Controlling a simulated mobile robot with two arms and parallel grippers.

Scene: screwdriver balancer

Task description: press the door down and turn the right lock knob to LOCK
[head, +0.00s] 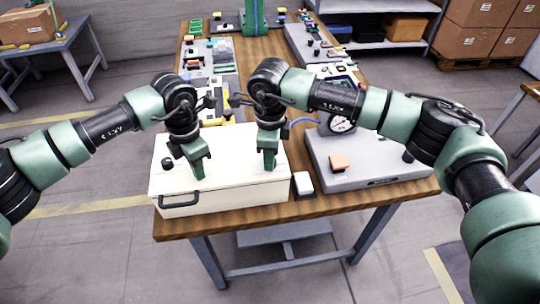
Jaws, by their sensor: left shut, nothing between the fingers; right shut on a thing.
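The white box (230,184) stands at the front left of the wooden table, its door lying flat on top and looking closed. A black handle (178,200) is on its front face. The left lock knob (167,162), black, is at the left of the door. My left gripper (201,181) is shut and empty, pointing down with its tips at the door's surface, right of that knob. My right gripper (269,166) points down at the right part of the door, shut on the right lock knob, which its fingers hide. The knob's setting cannot be read.
A grey case (370,170) with an orange block (339,162) and a round gauge (342,122) stands to the right. A small white-topped block (303,182) sits between box and case. Trays and parts fill the table behind. The table's front edge (260,218) is close to the box.

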